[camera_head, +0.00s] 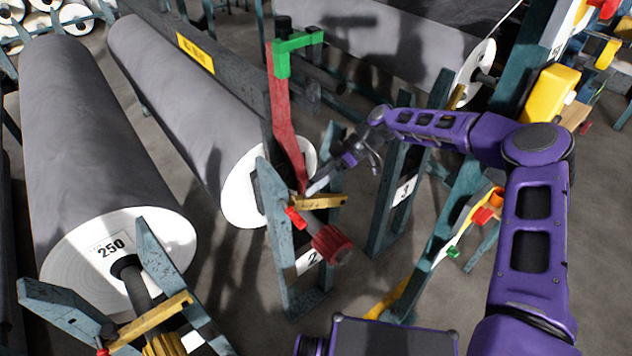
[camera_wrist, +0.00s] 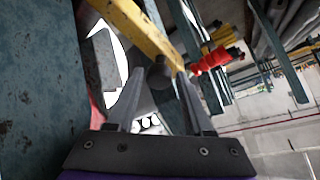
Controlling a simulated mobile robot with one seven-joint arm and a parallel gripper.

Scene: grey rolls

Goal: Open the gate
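The gate appears to be the yellow bar (camera_head: 318,202) across the top of the stand marked 2 (camera_head: 278,225). In the wrist view the yellow bar (camera_wrist: 140,28) runs diagonally beyond my fingers. My gripper (camera_head: 316,185) is at this stand, just above the bar. In the wrist view my gripper (camera_wrist: 157,82) has its fingers spread apart. A dark round knob (camera_wrist: 160,72) shows between the fingertips, by the bar. I cannot tell whether the fingers touch it. A red upright lever (camera_head: 284,115) with a green top (camera_head: 298,50) stands just left of my gripper.
A grey roll (camera_head: 185,110) lies behind the stand. Another grey roll (camera_head: 75,130) marked 250 lies at left. A red ribbed part (camera_head: 332,244) sticks out below the bar. A stand marked 3 (camera_head: 395,205) is close on the right. Floor is free at the lower middle.

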